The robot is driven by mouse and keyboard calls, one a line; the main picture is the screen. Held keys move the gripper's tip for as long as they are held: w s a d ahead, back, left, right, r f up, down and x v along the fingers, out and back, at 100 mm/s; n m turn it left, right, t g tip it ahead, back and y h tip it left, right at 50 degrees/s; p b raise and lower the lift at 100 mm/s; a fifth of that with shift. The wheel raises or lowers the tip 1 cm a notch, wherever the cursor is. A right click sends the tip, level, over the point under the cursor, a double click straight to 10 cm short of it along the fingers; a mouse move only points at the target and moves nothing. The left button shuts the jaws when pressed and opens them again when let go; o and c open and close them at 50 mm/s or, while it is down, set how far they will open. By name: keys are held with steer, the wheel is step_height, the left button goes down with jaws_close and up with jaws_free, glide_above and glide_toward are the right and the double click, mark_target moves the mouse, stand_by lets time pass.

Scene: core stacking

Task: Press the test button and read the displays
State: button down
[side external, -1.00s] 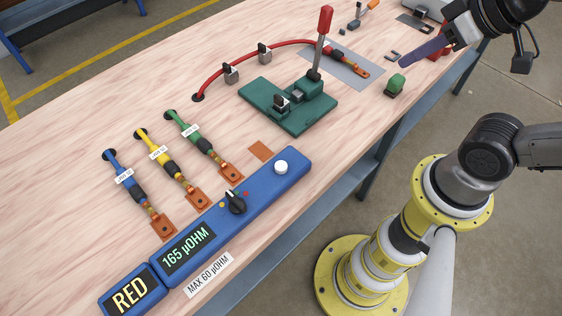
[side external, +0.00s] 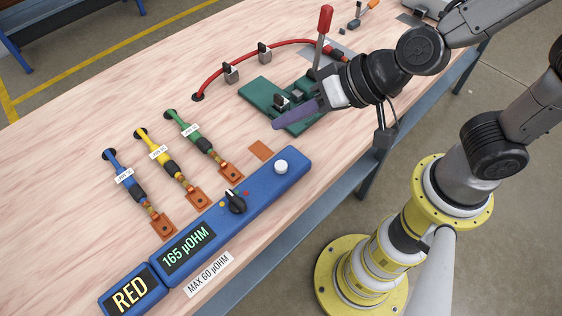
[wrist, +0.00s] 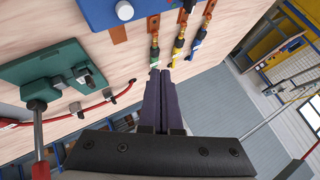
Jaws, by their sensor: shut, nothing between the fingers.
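The blue tester box (side external: 262,190) lies along the front edge of the bench. It has a round white button (side external: 281,167) near its right end and a black selector knob (side external: 236,202). Its larger display (side external: 187,248) reads 165 µOHM, and a smaller display (side external: 131,296) at the left reads RED. My gripper (side external: 277,124) is shut and empty, above the bench up and behind the white button, not touching it. In the wrist view my shut fingers (wrist: 166,76) point toward the coloured cables, and the white button (wrist: 124,10) shows at the top.
Blue (side external: 132,186), yellow (side external: 164,161) and green (side external: 196,138) cables with copper lugs lie left of the box. A green press (side external: 259,95) with a red-handled lever (side external: 324,25) stands behind my gripper. A red cable (side external: 222,76) runs behind. A label (side external: 208,273) reads MAX 60 µOHM.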

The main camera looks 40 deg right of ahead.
steer(key=shift+s+a, duration=0.25)
steer(key=shift+a, duration=0.05)
steer(key=shift+f, duration=0.25)
glide_toward(275, 165)
steer(key=shift+w+a+f, duration=0.45)
steer(key=shift+w, duration=0.2)
steer(key=shift+w+a+f, duration=0.45)
steer(key=shift+w, duration=0.2)
steer(key=shift+w+a+f, duration=0.45)
steer(key=shift+w+a, duration=0.05)
steer(key=shift+w, duration=0.15)
steer(key=shift+f, duration=0.1)
stand_by(1.1)
steer(key=shift+f, duration=0.3)
steer(key=shift+f, duration=0.55)
stand_by(0.6)
steer(key=shift+r, duration=0.95)
